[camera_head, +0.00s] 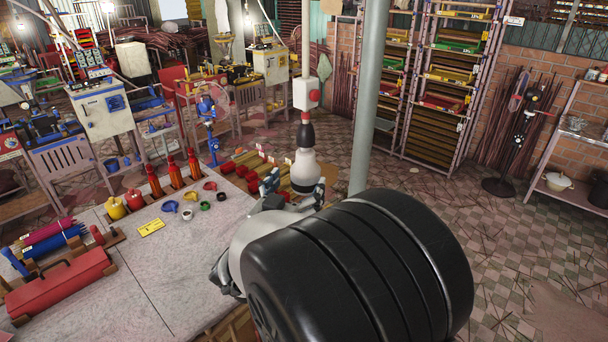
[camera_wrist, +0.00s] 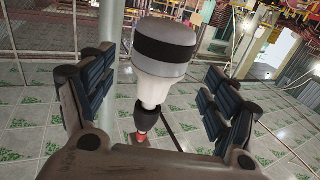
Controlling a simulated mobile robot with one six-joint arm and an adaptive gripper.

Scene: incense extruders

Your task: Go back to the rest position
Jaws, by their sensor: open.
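My gripper (camera_wrist: 155,65) is open in the wrist view, its dark blue ribbed pads spread wide left and right. A white and grey rounded body with a black band (camera_wrist: 165,48) shows between the fingers; I cannot tell whether it lies between them or beyond. The pads grip nothing visible. In the head view the blue pads of my gripper (camera_head: 269,182) show small by the table's right end. A white rounded body with a black and red neck (camera_head: 306,170) is close beside them. My bulky black part hides much of the arm.
The grey table (camera_head: 165,265) holds a red toolbox (camera_head: 62,283), red bottles (camera_head: 172,172), small coloured rings (camera_head: 170,206) and a yellow card (camera_head: 151,228). A grey pole (camera_head: 368,100) stands behind the arm. Tall racks (camera_head: 445,90) stand behind it. Tiled floor lies open at right.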

